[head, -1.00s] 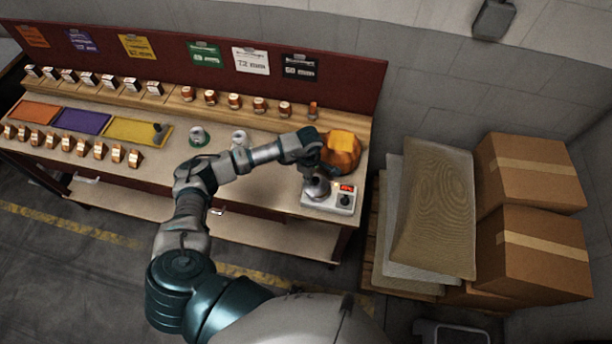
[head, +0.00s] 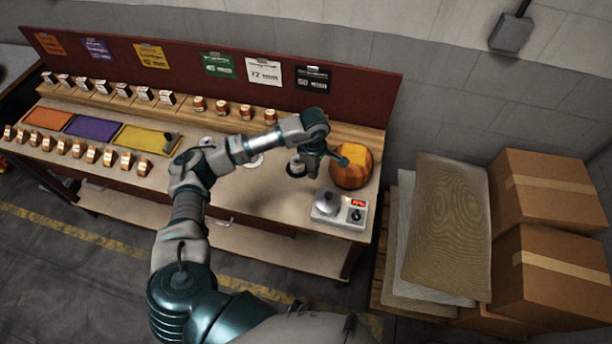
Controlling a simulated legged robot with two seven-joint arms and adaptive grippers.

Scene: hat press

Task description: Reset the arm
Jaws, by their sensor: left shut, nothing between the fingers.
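My left arm reaches in from the bottom over the workbench (head: 290,205). My left gripper (head: 312,168) is at the arm's end, pointing down above the bench's right part. It is shut with nothing in it. The gripper is apart from the dome. An orange faceted object (head: 350,167) stands just right of the gripper. My right gripper is not in view.
Orange (head: 48,117), purple (head: 92,126) and yellow (head: 146,138) mats lie on the bench's left, with rows of small items around them. A red board (head: 190,62) with coloured cards stands behind. Cardboard boxes (head: 545,190) are stacked at right.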

